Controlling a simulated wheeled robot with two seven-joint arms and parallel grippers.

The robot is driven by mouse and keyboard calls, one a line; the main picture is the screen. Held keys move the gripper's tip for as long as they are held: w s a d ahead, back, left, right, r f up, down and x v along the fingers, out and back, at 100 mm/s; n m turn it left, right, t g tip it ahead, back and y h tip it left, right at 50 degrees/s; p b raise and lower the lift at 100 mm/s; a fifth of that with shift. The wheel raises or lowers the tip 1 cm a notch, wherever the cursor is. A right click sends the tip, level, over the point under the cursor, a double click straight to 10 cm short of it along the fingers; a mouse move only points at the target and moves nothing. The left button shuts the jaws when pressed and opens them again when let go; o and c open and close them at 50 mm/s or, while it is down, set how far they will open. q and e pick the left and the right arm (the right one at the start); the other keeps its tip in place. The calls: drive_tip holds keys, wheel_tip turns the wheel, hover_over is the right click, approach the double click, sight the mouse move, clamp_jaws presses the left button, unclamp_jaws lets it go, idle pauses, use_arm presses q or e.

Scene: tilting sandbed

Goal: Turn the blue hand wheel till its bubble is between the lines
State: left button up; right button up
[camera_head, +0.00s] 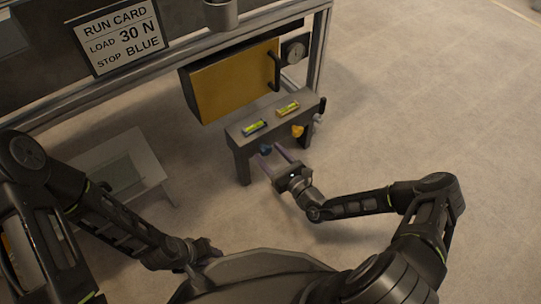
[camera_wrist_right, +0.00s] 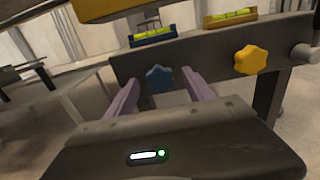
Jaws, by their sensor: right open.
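The blue hand wheel (camera_head: 266,150) sits on the front face of a grey bench. It is star-shaped in the right wrist view (camera_wrist_right: 159,79). My right gripper (camera_head: 269,153) is open, and its two pale purple fingers (camera_wrist_right: 161,76) point at the wheel, one to each side in the wrist view. I cannot tell whether they touch it. A blue-framed level (camera_head: 255,127) with a yellow-green vial lies on the bench top above the wheel; it also shows in the wrist view (camera_wrist_right: 152,35). Its bubble is too small to place between the lines. My left gripper (camera_head: 206,249) is low, near my base; its jaws are unclear.
A yellow hand wheel (camera_head: 298,131) and yellow-framed level (camera_head: 288,108) are to the right on the bench (camera_head: 240,140). A low table (camera_head: 120,170) stands left.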

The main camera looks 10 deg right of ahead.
drive_tip(key=shift+c, duration=0.4)
clamp_jaws()
drive_tip(key=shift+m, duration=0.3)
drive_tip(key=shift+r+m+p, duration=0.1)
drive_tip(key=shift+m+p, duration=0.9)
drive_tip(key=m+p, duration=0.1)
drive_tip(key=m, duration=0.3)
drive_tip(key=m+p, duration=0.1)
drive_tip(key=m, duration=0.3)
drive_tip(key=shift+m, duration=2.2)
